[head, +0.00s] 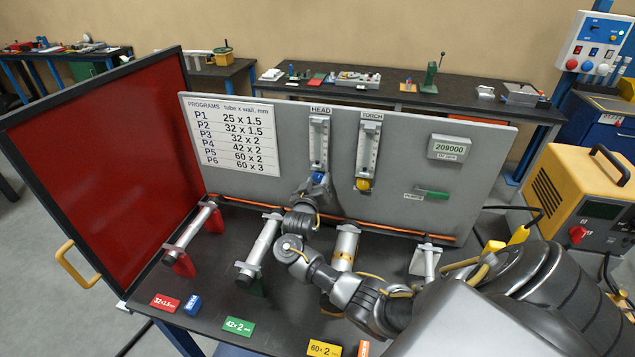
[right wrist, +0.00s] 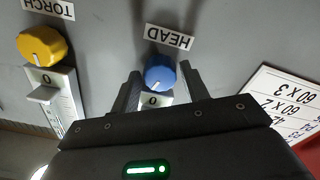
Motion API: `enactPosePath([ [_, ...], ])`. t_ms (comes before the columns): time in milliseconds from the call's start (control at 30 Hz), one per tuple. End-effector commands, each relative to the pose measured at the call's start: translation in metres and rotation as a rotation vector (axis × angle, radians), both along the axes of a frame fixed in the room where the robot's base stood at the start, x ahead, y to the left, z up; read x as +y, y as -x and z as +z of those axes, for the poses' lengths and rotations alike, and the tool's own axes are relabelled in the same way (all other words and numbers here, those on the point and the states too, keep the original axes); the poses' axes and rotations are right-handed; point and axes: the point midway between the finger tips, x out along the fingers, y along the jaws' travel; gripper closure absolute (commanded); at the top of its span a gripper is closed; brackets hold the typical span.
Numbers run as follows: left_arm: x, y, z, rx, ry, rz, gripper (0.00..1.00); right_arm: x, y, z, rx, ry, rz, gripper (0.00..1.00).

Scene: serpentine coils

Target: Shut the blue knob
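The blue knob (head: 319,177) sits on the grey panel at the foot of the HEAD flow meter (head: 319,143). In the right wrist view, the blue knob (right wrist: 160,72) shows upside down beside its HEAD label, with a white pointer line. My right gripper (head: 312,187) is at the knob and partly covers it in the head view. In the wrist view, my right gripper's fingers (right wrist: 159,78) are apart, one on each side of the knob, with a small gap on both sides. I cannot tell whether they touch it. My left gripper is out of view.
The yellow knob (head: 363,184) under the TORCH meter is just right of the blue one. A green purge lever (head: 432,193) is further right. Tubes on stands and coloured size tags stand on the dark bench (head: 205,280). A red screen (head: 105,150) stands at left.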

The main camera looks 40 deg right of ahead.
Motion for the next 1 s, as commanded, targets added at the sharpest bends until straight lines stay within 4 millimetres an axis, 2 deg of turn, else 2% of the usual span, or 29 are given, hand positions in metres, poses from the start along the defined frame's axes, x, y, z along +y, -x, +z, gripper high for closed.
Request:
enactPosePath([
  [100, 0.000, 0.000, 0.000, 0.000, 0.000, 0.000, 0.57, 0.000, 0.000, 0.000, -0.001, -0.001, 0.000, 0.42],
  [333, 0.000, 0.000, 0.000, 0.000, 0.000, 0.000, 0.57, 0.000, 0.000, 0.000, -0.001, -0.001, 0.000, 0.42],
  [467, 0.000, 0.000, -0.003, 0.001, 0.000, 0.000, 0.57, 0.007, 0.004, -0.001, -0.004, -0.002, 0.001, 0.42],
  [800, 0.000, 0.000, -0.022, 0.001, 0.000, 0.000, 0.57, 0.060, 0.041, -0.004, -0.004, -0.005, 0.003, 0.42],
  [1000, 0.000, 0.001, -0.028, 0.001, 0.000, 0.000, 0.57, 0.082, 0.057, -0.002, -0.002, -0.002, 0.002, 0.42],
])
